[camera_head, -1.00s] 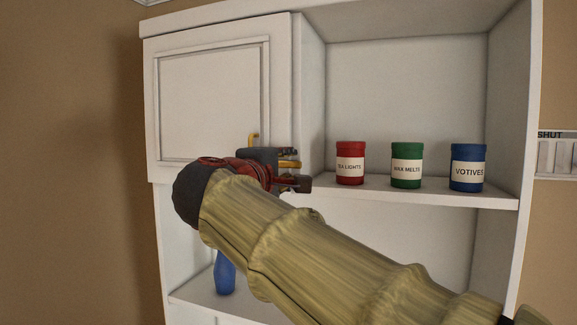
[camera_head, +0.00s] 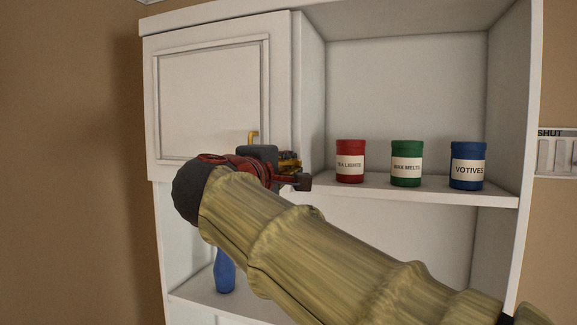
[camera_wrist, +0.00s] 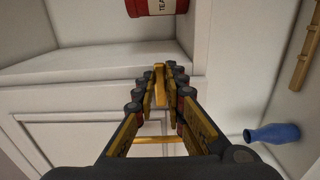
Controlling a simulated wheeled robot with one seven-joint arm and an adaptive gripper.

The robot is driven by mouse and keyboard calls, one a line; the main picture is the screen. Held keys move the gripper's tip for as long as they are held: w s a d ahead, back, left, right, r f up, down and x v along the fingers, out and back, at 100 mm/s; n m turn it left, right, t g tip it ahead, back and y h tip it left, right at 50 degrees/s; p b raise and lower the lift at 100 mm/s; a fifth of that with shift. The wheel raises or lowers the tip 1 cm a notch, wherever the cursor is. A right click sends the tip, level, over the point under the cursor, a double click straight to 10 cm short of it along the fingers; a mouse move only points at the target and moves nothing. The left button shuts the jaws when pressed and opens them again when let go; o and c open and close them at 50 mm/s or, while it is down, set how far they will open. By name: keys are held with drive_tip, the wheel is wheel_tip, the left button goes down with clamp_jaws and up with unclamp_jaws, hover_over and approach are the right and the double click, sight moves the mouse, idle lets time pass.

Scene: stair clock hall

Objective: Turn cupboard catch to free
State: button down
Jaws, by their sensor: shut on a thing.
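The white cupboard door (camera_head: 208,95) is at the upper left of the shelf unit, closed as far as I can see. In the wrist view my gripper (camera_wrist: 160,75) is shut on the cupboard catch (camera_wrist: 160,88), a yellow, narrow piece between the two fingers by the door's edge. In the head view my gripper (camera_head: 287,166) is at the door's lower right corner, and the catch is hidden by it. A brass-coloured bar (camera_head: 253,136) on the door shows just above my gripper; a yellow bar (camera_wrist: 152,139) also crosses behind the fingers in the wrist view.
Red (camera_head: 350,161), green (camera_head: 406,164) and blue (camera_head: 468,166) jars stand on the shelf right of my gripper. A blue bottle (camera_head: 225,272) stands on the lower shelf, beneath my arm. A sign reading SHUT (camera_head: 555,134) is at the right edge.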

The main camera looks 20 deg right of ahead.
drive_tip(key=shift+f, duration=0.15)
drive_tip(key=shift+w+m+b, duration=0.1)
drive_tip(key=shift+m+b, duration=8.7)
drive_tip(key=shift+b, duration=0.25)
drive_tip(key=c, duration=1.9)
unclamp_jaws()
drive_tip(key=shift+o, duration=0.3)
